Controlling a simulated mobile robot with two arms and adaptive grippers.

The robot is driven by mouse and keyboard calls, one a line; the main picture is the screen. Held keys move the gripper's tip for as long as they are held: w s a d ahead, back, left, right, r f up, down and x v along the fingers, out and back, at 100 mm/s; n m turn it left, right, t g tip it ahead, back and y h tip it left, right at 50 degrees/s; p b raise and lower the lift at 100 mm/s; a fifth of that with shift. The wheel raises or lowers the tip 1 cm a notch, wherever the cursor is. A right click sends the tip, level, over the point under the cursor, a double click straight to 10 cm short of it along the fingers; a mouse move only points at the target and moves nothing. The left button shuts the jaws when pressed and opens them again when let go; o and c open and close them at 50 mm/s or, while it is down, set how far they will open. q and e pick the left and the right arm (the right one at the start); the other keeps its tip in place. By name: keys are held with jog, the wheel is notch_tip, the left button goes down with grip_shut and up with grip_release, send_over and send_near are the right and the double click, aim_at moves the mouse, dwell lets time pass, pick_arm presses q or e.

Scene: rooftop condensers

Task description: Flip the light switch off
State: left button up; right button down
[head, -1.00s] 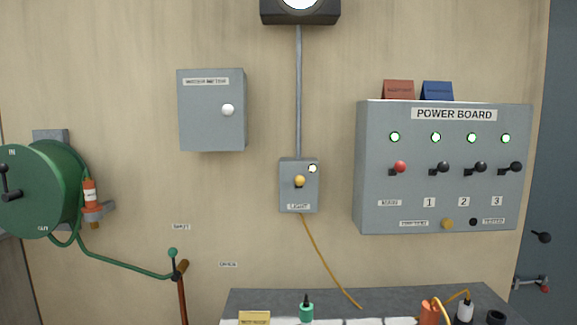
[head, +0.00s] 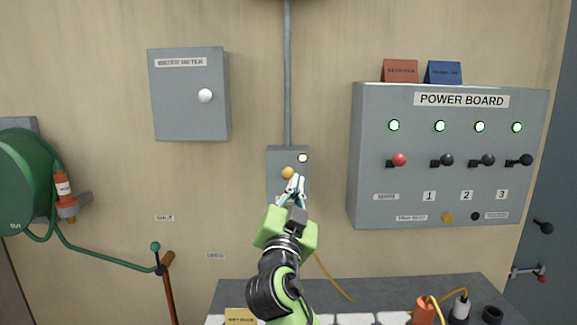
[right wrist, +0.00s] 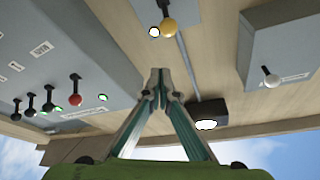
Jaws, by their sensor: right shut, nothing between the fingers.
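The light switch is a grey box (head: 274,156) on the wall with a yellow knob (head: 288,173) and a lit white indicator (head: 303,157). The knob also shows in the right wrist view (right wrist: 168,26), beyond the fingertips. My right gripper (head: 295,181) is shut and empty, just below and right of the knob in the head view. In the right wrist view, the fingertips (right wrist: 158,76) are together, with a gap between them and the knob. The gripper hides the lower part of the box, including its label. My left gripper is not in view.
The power board (head: 370,205) with levers and lit green-rimmed lamps is to the right. The water meter box (head: 190,115) is upper left, the green hose reel (head: 25,180) far left. The lit lamp (right wrist: 207,113) shows in the wrist view.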

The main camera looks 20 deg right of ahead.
aim_at(292, 169)
jog(key=shift+s+a+r, duration=0.2)
jog(key=shift+s+r, duration=0.05)
jog(key=shift+r, duration=0.5)
jog(key=r+p+x, duration=0.1)
jog(key=p+x, duration=0.5)
jog(key=x, duration=0.4)
jog(key=f, duration=0.1)
jog(key=a+f+p, duration=0.1)
jog(key=f, duration=0.2)
jog(key=shift+w+a+f, duration=0.25)
jog(key=shift+w+a, duration=0.05)
